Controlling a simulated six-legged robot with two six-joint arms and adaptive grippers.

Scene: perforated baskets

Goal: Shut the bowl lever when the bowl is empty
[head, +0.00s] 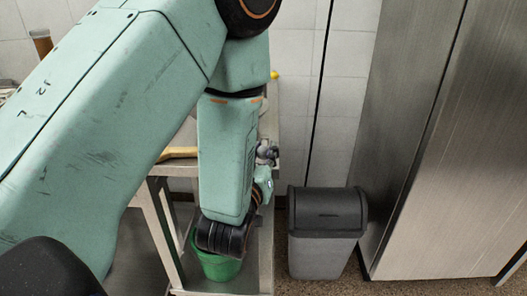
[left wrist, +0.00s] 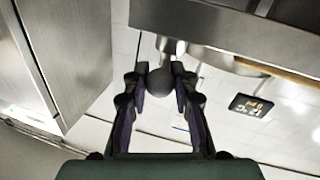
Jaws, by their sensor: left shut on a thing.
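In the left wrist view my left gripper (left wrist: 161,70) is shut on a dark round knob (left wrist: 160,84), with one finger on each side of it. A pale metal stem rises behind the knob, and the knob looks like the end of the bowl lever. A curved metal surface (left wrist: 213,60) beside it may be the bowl; its inside is hidden. In the head view my left arm hides most of the bench top, and the left gripper (head: 266,153) shows only in part at the bench's right side. My right gripper is in neither view.
A green bucket (head: 217,266) stands low in the metal bench frame (head: 158,232), under my left arm. A grey bin with a black lid (head: 327,212) stands to the right, before a tall steel cabinet (head: 450,150). A dark sign (left wrist: 251,106) shows in the wrist view.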

